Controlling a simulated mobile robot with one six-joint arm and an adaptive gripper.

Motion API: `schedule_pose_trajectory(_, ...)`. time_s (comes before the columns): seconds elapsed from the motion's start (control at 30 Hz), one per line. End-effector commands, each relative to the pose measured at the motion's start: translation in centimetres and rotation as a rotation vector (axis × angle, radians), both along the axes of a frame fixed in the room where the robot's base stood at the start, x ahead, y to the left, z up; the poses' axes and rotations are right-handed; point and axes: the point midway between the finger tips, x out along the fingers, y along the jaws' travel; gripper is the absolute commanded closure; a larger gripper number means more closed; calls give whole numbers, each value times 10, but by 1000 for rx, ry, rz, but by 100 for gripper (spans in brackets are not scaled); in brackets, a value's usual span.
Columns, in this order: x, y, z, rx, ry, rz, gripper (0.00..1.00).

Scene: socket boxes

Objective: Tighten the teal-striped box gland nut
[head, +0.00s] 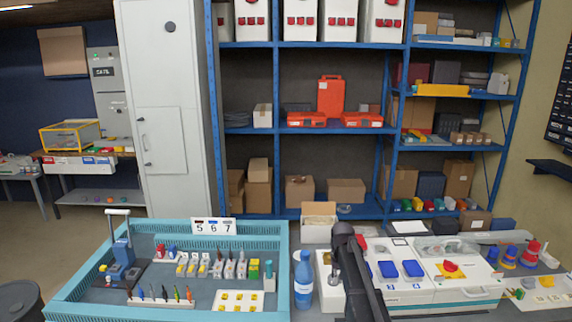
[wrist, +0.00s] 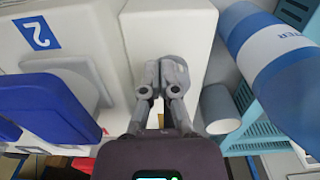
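My gripper (wrist: 162,75) points at a white box (wrist: 168,25) in the wrist view. Its two grey fingers are side by side with almost no gap, and I see nothing clearly held between them. A short grey cylinder (wrist: 220,105) is beside the white box, right of the fingers and apart from them. I cannot tell whether it is the gland nut. In the head view my gripper (head: 335,268) is over a white box (head: 324,292) right of the bottle, and my dark arm hides part of it. No teal stripe shows on a box in either view.
A blue and white bottle (head: 303,280) stands close left of the white box; it also shows in the wrist view (wrist: 270,70). A teal-rimmed tray (head: 285,260) holds tools and small parts.

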Motion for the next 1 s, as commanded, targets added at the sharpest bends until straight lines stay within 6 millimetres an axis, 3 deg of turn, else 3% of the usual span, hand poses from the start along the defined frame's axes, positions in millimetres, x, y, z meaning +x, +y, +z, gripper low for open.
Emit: schedule_pose_trajectory(1.0,1,17,0,1,-5,1,100)
